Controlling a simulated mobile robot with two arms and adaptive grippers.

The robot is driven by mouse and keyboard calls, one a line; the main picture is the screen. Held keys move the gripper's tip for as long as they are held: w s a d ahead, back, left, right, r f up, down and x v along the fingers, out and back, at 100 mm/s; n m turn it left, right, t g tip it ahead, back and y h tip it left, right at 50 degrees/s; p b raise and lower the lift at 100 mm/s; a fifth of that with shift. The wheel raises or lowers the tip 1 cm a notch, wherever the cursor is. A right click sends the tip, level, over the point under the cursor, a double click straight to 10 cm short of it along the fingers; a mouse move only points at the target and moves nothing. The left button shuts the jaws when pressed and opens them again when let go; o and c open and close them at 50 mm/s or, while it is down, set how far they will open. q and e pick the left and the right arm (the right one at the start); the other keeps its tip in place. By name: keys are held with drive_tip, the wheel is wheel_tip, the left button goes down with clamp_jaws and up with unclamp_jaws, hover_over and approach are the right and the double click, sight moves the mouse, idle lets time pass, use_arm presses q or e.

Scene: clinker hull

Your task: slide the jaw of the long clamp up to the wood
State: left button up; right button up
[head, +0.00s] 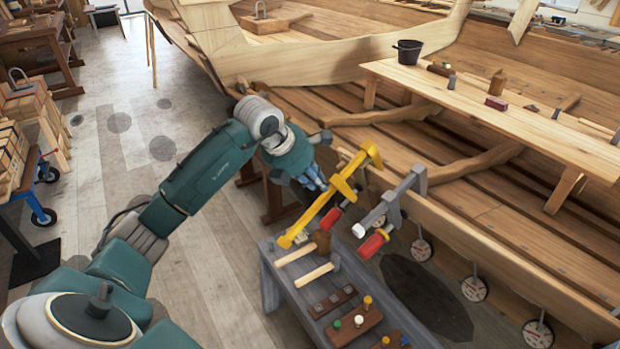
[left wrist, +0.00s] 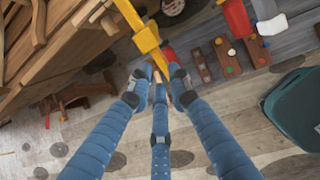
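The long yellow clamp (head: 322,208) slants up from the grey bench to the edge of the hull planking (head: 450,228); its upper end (head: 372,155) is by the wood. A red handle (head: 331,217) shows beside its bar. My left gripper (head: 312,178) is just left of the bar. In the left wrist view, the blue fingers of my left gripper (left wrist: 160,84) have their tips close around part of the yellow clamp (left wrist: 146,38). A gap shows between the tips; whether they grip is unclear. My right gripper is not in view.
A grey clamp (head: 394,202) with a red handle (head: 373,244) stands just right of the yellow one. Mallets and small tools lie on the grey bench (head: 268,275). A plank table (head: 500,112) with a black bucket (head: 408,52) stands inside the hull. Floor at left is mostly clear.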

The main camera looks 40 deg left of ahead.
sight(324, 194)
use_arm(q)
drive_tip(key=b+x, duration=0.2)
drive_tip(key=x, duration=0.2)
drive_tip(key=shift+f, duration=0.1)
drive_tip(key=shift+w+d+f+b, duration=0.1)
drive_tip(key=shift+f+b, duration=0.25)
drive_tip(key=shift+f, duration=0.15)
drive_tip(key=shift+w+f, duration=0.1)
drive_tip(key=shift+w+f, duration=0.1)
drive_tip(key=shift+w, duration=0.15)
drive_tip(key=shift+c, duration=0.4)
drive_tip(key=shift+w+d+r, duration=0.1)
drive_tip(key=shift+w+r, duration=0.2)
drive_tip(key=shift+r, duration=0.1)
